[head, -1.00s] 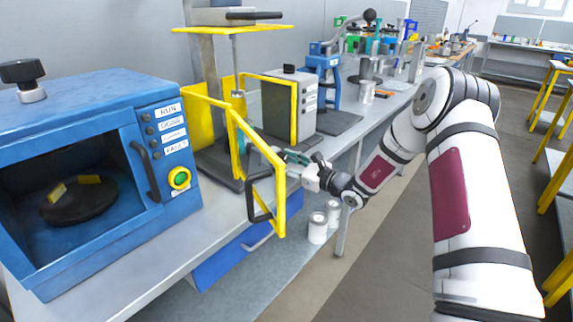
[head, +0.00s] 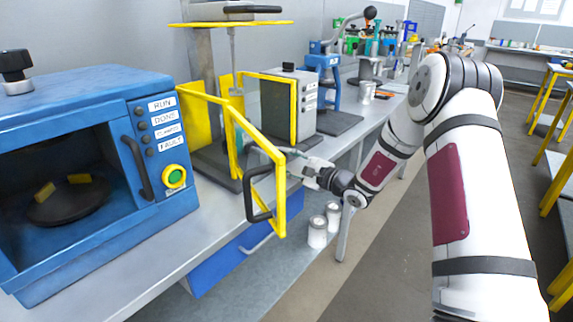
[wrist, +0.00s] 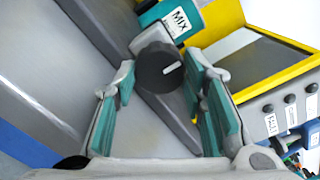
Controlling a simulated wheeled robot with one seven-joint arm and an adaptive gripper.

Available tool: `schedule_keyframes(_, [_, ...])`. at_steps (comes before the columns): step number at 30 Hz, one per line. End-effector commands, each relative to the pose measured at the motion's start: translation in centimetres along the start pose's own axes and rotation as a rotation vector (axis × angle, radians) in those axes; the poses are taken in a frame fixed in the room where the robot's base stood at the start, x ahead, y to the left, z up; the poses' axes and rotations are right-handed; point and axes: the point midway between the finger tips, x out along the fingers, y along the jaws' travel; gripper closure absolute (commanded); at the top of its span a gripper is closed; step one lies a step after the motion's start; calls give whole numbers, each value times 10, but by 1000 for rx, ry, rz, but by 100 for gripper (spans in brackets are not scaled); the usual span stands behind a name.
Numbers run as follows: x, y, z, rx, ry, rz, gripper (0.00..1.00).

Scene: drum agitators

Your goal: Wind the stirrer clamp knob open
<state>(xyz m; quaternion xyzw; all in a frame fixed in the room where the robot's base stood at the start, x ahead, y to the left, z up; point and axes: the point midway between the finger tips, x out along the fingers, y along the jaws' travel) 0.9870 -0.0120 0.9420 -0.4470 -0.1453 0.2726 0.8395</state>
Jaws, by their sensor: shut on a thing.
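The stirrer clamp knob (wrist: 159,68) is a round dark knob with a white mark on its face, seen in the wrist view just below a teal part (wrist: 172,16) labelled "MIX". My gripper (wrist: 158,80) has its teal-padded fingers on either side of the knob and is shut on it. In the head view my gripper (head: 290,153) reaches in behind the yellow guard frame of the stirrer (head: 236,75). The knob cannot be made out in the head view.
The open yellow guard door (head: 282,200), with a black handle, stands close to my gripper. A blue oven-like machine (head: 90,120) is at the left. A grey control box (head: 292,105) and a blue press (head: 325,75) stand behind. White cans (head: 318,232) sit below the bench.

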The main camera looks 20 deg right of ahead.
Motion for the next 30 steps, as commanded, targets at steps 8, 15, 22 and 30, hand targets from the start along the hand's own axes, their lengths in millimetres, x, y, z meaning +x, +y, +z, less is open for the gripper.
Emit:
schedule_keyframes(8, [0, 0, 0, -39, 1, 1, 90])
schedule_keyframes(15, [0, 1, 0, -40, 1, 2, 90])
schedule_keyframes(22, [0, 1, 0, -39, 0, 2, 42])
schedule_keyframes(30, [-1, 2, -1, -32, 2, 5, 42])
